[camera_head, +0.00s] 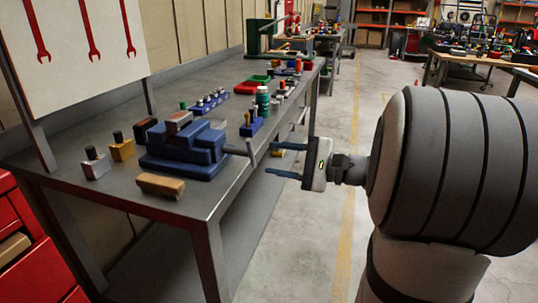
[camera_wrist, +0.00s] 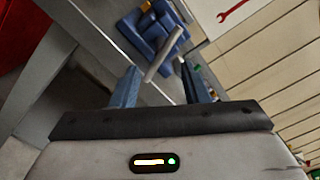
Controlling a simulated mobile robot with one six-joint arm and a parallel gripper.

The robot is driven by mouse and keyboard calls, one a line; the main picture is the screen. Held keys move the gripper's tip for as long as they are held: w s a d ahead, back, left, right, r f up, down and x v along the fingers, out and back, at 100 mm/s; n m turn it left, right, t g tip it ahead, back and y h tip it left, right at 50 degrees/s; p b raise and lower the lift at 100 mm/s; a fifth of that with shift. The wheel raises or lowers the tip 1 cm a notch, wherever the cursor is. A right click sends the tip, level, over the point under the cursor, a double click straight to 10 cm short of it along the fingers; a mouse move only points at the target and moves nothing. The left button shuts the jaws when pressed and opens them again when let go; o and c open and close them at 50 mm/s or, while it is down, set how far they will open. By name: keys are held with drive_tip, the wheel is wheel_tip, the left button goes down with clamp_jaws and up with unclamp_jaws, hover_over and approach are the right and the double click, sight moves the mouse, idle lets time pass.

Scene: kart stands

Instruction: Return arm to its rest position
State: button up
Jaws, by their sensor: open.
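My gripper (camera_head: 284,161) is at the right side of the grey workbench (camera_head: 118,192), just beyond its edge, pointing left toward a blue vise (camera_head: 185,152). Its two blue fingers are apart, with nothing held between them. In the wrist view, my gripper (camera_wrist: 160,88) also shows open. The vise (camera_wrist: 152,32) lies ahead of it there, and the vise's grey handle bar (camera_wrist: 163,55) appears in line with the gap between the fingers. I cannot tell whether the bar reaches between them. My arm fills the right of the head view.
A wooden block (camera_head: 160,186), small metal blocks, a green bottle (camera_head: 263,101) and coloured trays (camera_head: 250,87) lie on the bench. A red drawer cabinet (camera_head: 30,240) stands at the lower left. The concrete floor (camera_head: 310,250) to the right of the bench is clear.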

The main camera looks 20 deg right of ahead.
idle(0.4)
drive_tip(key=s+a+r+n+g+h+p, duration=0.3)
drive_tip(key=s+a+n+g+h+p, duration=0.25)
drive_tip(key=s+a+g+p, duration=0.55)
drive_tip(key=s+d+r+n+t+h+p, duration=0.3)
drive_tip(key=s+d+r+n+h+p, duration=0.2)
drive_tip(key=p, duration=0.9)
wheel_tip(320, 180, up, 2)
drive_tip(key=n+h, duration=0.3)
drive_tip(key=h, duration=0.1)
drive_tip(key=shift+s, duration=0.25)
